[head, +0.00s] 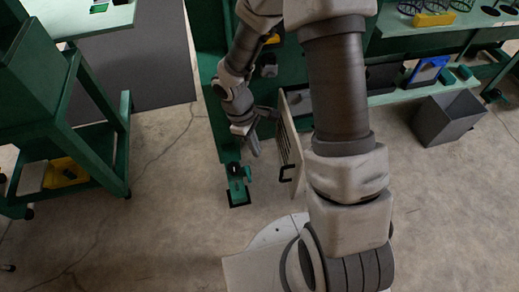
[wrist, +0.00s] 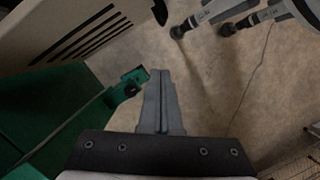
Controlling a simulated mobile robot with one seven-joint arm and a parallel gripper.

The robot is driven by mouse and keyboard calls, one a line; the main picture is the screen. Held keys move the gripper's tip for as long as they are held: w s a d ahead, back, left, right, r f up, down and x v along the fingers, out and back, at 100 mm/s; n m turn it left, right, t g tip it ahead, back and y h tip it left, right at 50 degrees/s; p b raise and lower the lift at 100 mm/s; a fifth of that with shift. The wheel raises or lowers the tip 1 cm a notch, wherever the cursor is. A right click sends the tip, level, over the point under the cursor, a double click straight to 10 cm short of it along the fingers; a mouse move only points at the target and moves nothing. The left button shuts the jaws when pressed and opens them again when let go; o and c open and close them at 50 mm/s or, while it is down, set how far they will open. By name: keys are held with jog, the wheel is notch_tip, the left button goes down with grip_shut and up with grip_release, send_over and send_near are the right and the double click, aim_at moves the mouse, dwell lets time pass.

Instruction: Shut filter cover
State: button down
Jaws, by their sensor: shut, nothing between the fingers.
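The filter cover (head: 292,140) is a pale slotted panel with a black handle (head: 287,173). It stands open, swung out from the green cabinet, in the middle of the head view. In the wrist view the cover (wrist: 62,52) fills the upper left, its dark slots showing. My gripper (head: 256,153) is just left of the cover in the head view, pointing down. In the wrist view my gripper's fingers (wrist: 160,75) are shut together and empty, with the cover up and to the left, apart from them. My arm hides part of the cabinet opening behind the cover.
A green post with a black foot (head: 238,190) stands on the floor below my gripper. A green cart (head: 70,150) is at the left, a green shelf unit (head: 440,40) at the right. A dark grey bin (head: 448,118) sits right. Floor between cart and post is clear.

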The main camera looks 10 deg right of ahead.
jog(key=s+d+f+b, duration=0.2)
jog(key=s+d+f, duration=0.1)
jog(key=f, duration=0.4)
jog(key=shift+s+d+b, duration=0.35)
jog(key=shift+d, duration=0.5)
jog(key=shift+d+f, duration=0.1)
jog(key=shift+d, duration=0.05)
